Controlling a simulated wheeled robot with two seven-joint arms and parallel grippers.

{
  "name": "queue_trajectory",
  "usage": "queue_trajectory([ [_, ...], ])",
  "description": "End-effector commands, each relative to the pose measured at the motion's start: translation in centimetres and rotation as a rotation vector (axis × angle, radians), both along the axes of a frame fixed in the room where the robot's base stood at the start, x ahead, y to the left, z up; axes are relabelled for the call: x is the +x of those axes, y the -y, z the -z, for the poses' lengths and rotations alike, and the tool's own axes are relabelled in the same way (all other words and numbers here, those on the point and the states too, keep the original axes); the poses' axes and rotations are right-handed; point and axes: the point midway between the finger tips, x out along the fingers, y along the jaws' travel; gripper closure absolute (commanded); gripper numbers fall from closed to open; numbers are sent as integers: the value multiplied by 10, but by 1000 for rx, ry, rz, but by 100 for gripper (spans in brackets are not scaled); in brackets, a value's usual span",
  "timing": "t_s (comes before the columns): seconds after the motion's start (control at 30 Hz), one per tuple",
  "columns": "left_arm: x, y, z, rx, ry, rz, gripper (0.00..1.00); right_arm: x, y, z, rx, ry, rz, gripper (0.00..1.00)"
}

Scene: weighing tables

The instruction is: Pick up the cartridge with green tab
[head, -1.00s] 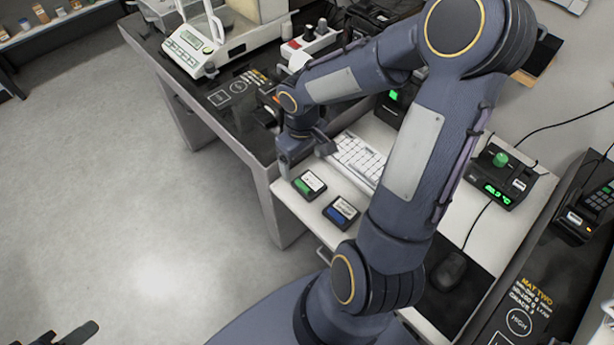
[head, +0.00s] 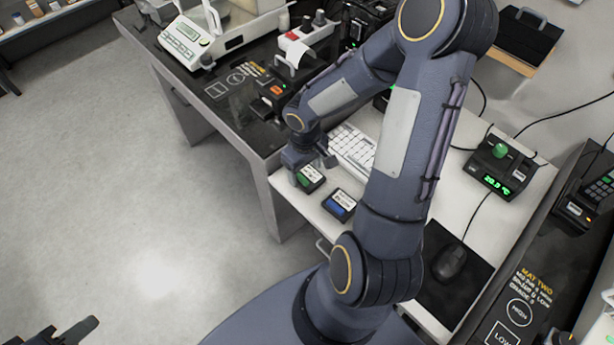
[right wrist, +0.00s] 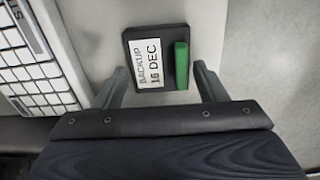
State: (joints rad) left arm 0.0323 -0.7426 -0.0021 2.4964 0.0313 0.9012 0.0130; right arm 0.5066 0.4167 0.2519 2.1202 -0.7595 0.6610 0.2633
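The cartridge with the green tab (head: 311,177) is a black block lying on the white table near its front-left edge. In the right wrist view the cartridge (right wrist: 157,58) has a white label reading "BACKUP 16 DEC" and a green strip on its right. My right gripper (head: 306,164) is right at it. In the right wrist view the two fingers of my right gripper (right wrist: 163,80) stand apart, one on either side of the cartridge's near end, with gaps. A similar cartridge with a blue tab (head: 340,204) lies beside it. My left gripper (head: 72,333) is partly in view at the bottom left, far from the table.
A white keyboard (head: 354,150) lies just behind the cartridges. A mouse (head: 452,261) sits on a black mat to the right. A device with a green knob (head: 499,170) stands farther right. A dark table with a balance (head: 183,38) adjoins at the back left.

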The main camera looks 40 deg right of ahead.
Motion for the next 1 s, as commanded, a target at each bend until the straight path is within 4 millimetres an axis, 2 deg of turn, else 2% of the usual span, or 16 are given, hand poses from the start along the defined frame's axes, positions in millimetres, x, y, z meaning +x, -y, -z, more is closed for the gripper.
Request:
queue_trajectory([
  [0.03,0,0,0,0,0,0,64,0,0,0,0,0,0,42],
  [0.2,0,0,0,0,0,0,64,0,0,0,0,0,0,64],
  [0.57,0,0,-2,0,0,0,64,0,0,-6,-1,1,1,65],
  [0.67,0,0,-4,0,0,0,64,1,1,-15,-3,4,1,65],
  [0.8,0,0,-8,0,0,0,64,1,-2,-37,-2,5,0,65],
  [0.87,0,0,-7,0,0,0,64,-4,-11,-47,-3,6,-5,65],
  [1.0,0,0,-9,0,0,0,64,-15,-33,-77,-2,8,-5,65],
])
